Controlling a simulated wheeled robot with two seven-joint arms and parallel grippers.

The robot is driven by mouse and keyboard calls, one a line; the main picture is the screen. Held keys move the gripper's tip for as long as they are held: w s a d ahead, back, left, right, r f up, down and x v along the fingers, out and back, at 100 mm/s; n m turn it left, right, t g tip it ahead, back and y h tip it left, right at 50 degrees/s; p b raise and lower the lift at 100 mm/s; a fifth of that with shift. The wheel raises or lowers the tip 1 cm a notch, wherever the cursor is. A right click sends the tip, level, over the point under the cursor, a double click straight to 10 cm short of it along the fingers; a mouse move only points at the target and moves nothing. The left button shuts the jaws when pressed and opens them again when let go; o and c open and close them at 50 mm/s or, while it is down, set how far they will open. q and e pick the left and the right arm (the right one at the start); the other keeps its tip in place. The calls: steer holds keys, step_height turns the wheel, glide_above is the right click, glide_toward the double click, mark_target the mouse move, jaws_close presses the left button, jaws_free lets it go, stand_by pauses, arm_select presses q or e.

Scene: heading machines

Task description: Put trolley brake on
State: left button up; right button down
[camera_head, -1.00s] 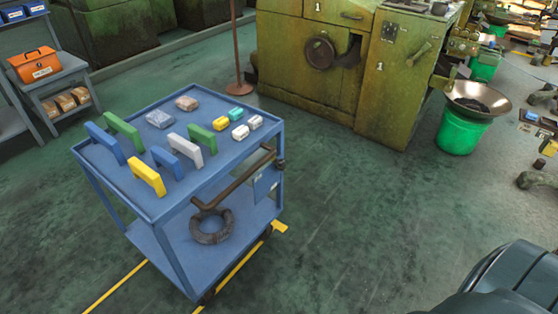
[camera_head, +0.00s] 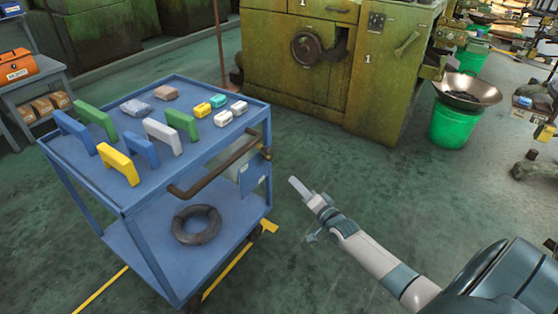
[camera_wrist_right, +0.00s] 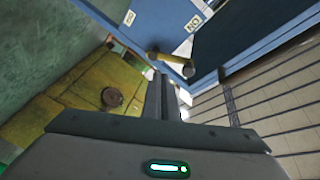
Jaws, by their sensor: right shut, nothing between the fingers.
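The blue trolley (camera_head: 120,203) stands at the left in the head view, with a dark push handle (camera_head: 215,168) along its right side. A dark wheel shows only partly under its lower shelf. A yellow piece (camera_head: 268,226) lies by its lower right corner; I cannot tell whether it is a brake pedal or floor tape. My right gripper (camera_head: 297,185) is shut and empty, to the right of the trolley and apart from it in the picture. In the right wrist view the shut fingers (camera_wrist_right: 163,96) point towards the handle's end (camera_wrist_right: 172,62) and a blue labelled panel. My left gripper is not in view.
Coloured blocks and small packs stand on the trolley's top, and a black ring (camera_head: 196,224) lies on its lower shelf. A green machine (camera_head: 300,75) and a green bucket (camera_head: 455,125) are behind. Floor right of the trolley is clear.

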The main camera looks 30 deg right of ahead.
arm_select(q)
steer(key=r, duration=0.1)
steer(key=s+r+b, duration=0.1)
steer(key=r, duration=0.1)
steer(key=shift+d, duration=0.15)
arm_select(e)
steer(key=w+d+r+m+t, duration=0.2)
steer(key=d+r, duration=0.1)
steer(key=r, duration=0.4)
steer(key=shift+w+d, duration=0.15)
steer(key=shift+d, duration=0.1)
steer(key=shift+w, duration=0.15)
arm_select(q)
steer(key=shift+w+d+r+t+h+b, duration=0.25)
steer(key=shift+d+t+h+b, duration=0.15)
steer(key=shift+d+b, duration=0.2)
arm_select(e)
steer(key=w+a, duration=0.3)
steer(key=w, duration=0.5)
steer(key=shift+w+a, duration=0.15)
steer(key=shift+w, duration=0.15)
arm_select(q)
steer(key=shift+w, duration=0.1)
